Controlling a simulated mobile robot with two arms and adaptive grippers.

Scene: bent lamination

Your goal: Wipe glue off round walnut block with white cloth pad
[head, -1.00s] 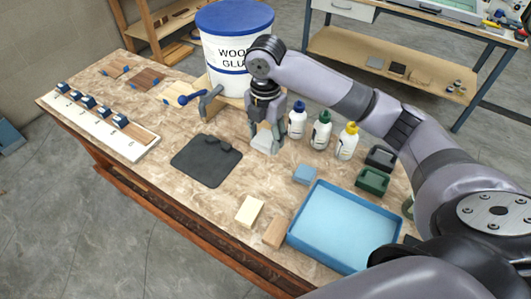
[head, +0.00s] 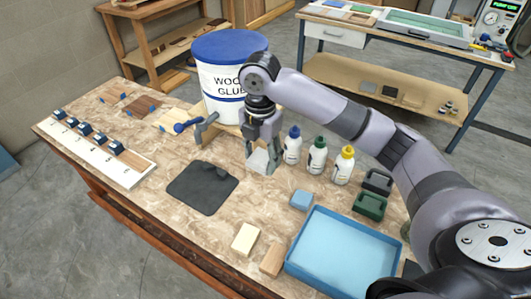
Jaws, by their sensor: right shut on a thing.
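My right gripper (head: 262,150) is shut on a whitish pad-like piece (head: 258,161), which looks like the white cloth pad. The gripper points down at the tabletop, in front of the wood glue bucket and left of the bottles. I cannot tell whether the pad touches the table. I cannot make out the round walnut block for sure. The dark mat (head: 198,190) lies left of the gripper, with small dark shapes near its far edge. My left gripper is out of view.
The wood glue bucket (head: 226,80) stands behind the gripper. Several capped bottles (head: 317,155) stand to its right. A blue tray (head: 340,253), a blue sponge-like block (head: 301,200), a cream block (head: 246,238) and a tan block (head: 272,259) lie nearer. A numbered white board (head: 95,150) lies left.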

